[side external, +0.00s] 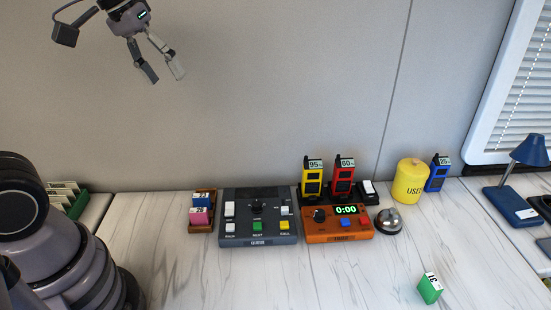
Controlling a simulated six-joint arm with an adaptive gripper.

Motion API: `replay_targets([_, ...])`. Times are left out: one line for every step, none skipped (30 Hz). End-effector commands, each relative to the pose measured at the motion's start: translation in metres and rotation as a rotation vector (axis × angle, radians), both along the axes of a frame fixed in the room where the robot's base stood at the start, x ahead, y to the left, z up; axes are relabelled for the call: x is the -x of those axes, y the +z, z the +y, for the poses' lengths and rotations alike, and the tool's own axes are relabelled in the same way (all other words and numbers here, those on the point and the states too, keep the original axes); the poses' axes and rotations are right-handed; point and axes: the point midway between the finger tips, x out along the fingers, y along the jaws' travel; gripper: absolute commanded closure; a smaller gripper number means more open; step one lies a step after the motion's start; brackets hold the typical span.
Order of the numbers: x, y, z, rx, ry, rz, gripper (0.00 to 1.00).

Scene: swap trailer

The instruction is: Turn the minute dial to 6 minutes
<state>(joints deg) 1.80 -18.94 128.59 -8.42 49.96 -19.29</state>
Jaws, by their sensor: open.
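The orange timer box (338,238) stands on the white marbled counter, right of the dark queue console. Its black minute dial (319,215) is on the left of its top. Its green display (346,210) reads 0:00. A blue button and a red button sit on its face. The dial's markings are too small to read. My gripper (164,77) is high at the upper left, well above and left of the timer, with its fingers apart and empty.
The dark queue console (259,241) with several buttons is directly left of the timer. A silver bell (388,220) is close on its right. Yellow and red handsets (343,180) stand behind it. A yellow canister (410,181) and a green block (430,289) are farther right. The front counter is mostly clear.

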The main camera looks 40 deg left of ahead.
Motion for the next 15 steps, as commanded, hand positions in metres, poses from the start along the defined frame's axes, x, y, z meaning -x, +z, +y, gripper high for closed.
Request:
replay_targets([-0.026,-0.007,-0.008,0.048,0.065,0.05,0.44])
replay_targets([-0.041,-0.011,-0.012,0.079,0.111,0.076,0.44])
replay_targets([-0.06,-0.018,-0.018,0.118,0.173,0.11,0.44])
replay_targets([-0.074,-0.025,-0.023,0.146,0.219,0.137,0.44])
replay_targets([-0.088,-0.032,-0.028,0.173,0.267,0.165,0.44])
replay_targets([-0.107,-0.043,-0.034,0.207,0.331,0.201,0.44])
replay_targets([-0.121,-0.053,-0.04,0.231,0.38,0.229,0.44])
replay_targets([-0.134,-0.063,-0.045,0.255,0.429,0.257,0.44])
replay_targets([-0.151,-0.079,-0.051,0.283,0.497,0.298,0.44])
replay_targets([-0.163,-0.091,-0.056,0.303,0.548,0.328,0.44])
replay_targets([-0.174,-0.105,-0.061,0.323,0.6,0.357,0.44])
replay_targets([-0.189,-0.123,-0.068,0.345,0.668,0.395,0.44])
replay_targets([-0.198,-0.137,-0.073,0.36,0.716,0.422,0.44])
replay_targets([-0.207,-0.151,-0.078,0.375,0.764,0.449,0.44])
replay_targets([-0.217,-0.169,-0.083,0.39,0.824,0.48,0.44])
